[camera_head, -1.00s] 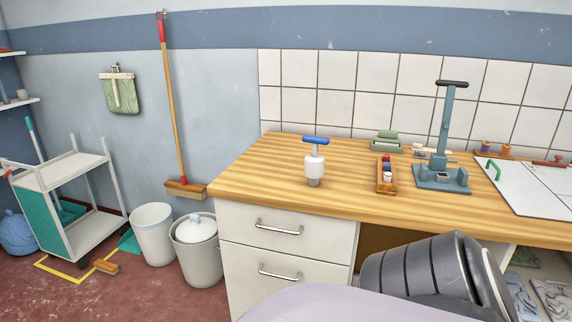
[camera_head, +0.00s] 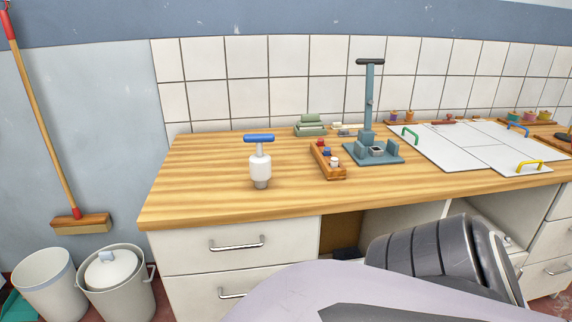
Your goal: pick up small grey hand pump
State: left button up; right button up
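A small pump with a pale grey-white body, a darker grey foot and a blue T-handle (camera_head: 260,165) stands upright on the wooden worktop (camera_head: 205,185), left of the middle. A larger blue-grey device with a tall post and black crossbar (camera_head: 368,110) stands farther back to the right. The small pump is the likelier match, though its body looks almost white. Neither of my grippers is in view, and nothing touches the pump.
An orange tray with small items (camera_head: 328,162) lies between the pump and the blue-grey device. Green blocks (camera_head: 310,125) lie behind. White boards (camera_head: 465,146) with coloured handles cover the right side. The worktop left of the pump is bare.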

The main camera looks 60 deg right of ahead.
aim_at(260, 168)
jog(key=i+z, duration=0.2)
jog(key=z, duration=0.15)
jog(key=i+z, duration=0.2)
jog(key=z, duration=0.15)
jog(key=i+j+z, duration=0.15)
jog(key=z, duration=0.2)
